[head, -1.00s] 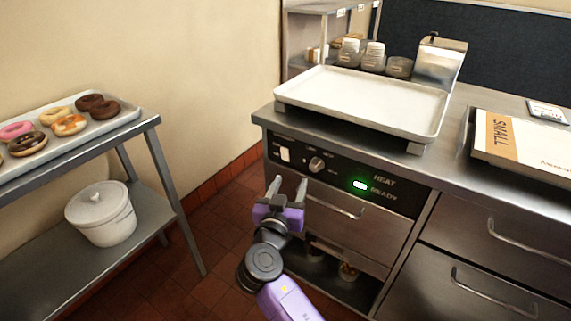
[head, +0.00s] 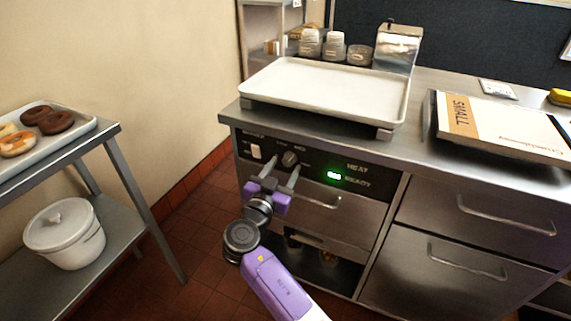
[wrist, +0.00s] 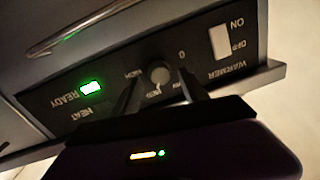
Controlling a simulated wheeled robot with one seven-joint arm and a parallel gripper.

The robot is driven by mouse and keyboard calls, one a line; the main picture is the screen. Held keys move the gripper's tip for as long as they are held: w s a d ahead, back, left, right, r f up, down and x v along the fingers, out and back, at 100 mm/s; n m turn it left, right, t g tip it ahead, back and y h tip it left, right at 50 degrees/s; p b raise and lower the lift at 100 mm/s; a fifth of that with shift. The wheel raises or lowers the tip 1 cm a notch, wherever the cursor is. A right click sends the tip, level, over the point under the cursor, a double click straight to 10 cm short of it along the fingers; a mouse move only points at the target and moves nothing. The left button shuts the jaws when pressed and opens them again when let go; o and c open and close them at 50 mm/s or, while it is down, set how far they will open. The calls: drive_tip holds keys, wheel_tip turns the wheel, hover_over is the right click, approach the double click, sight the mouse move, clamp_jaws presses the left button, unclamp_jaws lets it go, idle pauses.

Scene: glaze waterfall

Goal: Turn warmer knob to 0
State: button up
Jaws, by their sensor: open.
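The warmer knob (head: 290,158) is a small round grey knob on the dark control panel (head: 318,169) of the steel warmer cabinet. In the wrist view the panel is upside down, and the knob (wrist: 160,76) sits between the marks 0, LOW, MED and HIGH. I cannot tell which mark its pointer faces. My gripper (head: 279,168) is open in front of the panel, close to the knob. In the wrist view its two fingers (wrist: 159,80) lie to either side of the knob; I cannot tell whether they touch it.
A white on/off switch (head: 256,151) is left of the knob, and a lit green READY light (head: 334,175) is right of it. Drawer handles (head: 318,203) stick out below. A white tray (head: 330,121) rests on the counter. A donut rack (head: 112,130) stands at left, with open floor between.

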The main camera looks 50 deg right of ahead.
drive_tip(key=shift+x, duration=1)
drive_tip(key=shift+c, duration=0.2)
clamp_jaws()
